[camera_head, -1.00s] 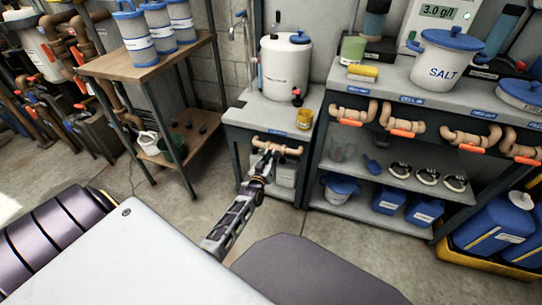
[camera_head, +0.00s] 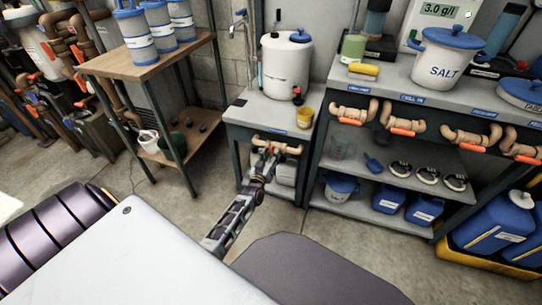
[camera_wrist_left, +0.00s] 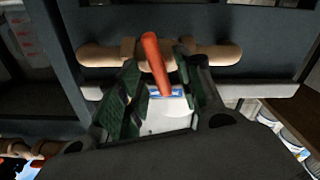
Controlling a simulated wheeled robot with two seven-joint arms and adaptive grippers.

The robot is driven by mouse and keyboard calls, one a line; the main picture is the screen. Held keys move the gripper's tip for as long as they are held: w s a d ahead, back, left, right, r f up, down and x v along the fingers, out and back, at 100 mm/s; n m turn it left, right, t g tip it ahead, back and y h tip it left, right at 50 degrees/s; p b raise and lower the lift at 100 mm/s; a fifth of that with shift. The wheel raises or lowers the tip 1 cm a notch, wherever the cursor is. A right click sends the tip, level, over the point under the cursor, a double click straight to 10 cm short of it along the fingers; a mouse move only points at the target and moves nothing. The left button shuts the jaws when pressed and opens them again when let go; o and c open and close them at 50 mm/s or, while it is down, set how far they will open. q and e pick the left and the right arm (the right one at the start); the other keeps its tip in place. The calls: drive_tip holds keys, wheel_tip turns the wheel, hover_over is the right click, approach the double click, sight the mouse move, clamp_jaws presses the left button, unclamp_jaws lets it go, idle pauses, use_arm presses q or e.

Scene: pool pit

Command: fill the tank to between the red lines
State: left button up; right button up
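The white tank (camera_head: 286,66) with a blue cap stands on the small grey bench; I cannot make out red lines or a liquid level on it. Under the bench's front edge runs a tan pipe valve (camera_head: 291,149), also across the left wrist view (camera_wrist_left: 95,55). Its orange handle (camera_wrist_left: 157,62) lies between the fingers of my left gripper (camera_wrist_left: 165,100). The fingers look apart, with gaps beside the handle; contact is unclear. In the head view my left gripper (camera_head: 264,160) is at the valve, partly covering it. My right gripper is out of view.
A yellow cup (camera_head: 305,116) stands on the small bench (camera_head: 250,112) in front of the tank. The bench at right (camera_head: 385,78) has several similar orange-handled valves and a salt bucket (camera_head: 445,62). A wooden shelf (camera_head: 150,60) stands left. The floor between is clear.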

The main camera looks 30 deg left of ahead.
use_arm(q)
drive_tip(key=v, duration=1.1)
drive_tip(key=shift+s, duration=0.4)
drive_tip(key=shift+d, duration=0.25)
idle(0.5)
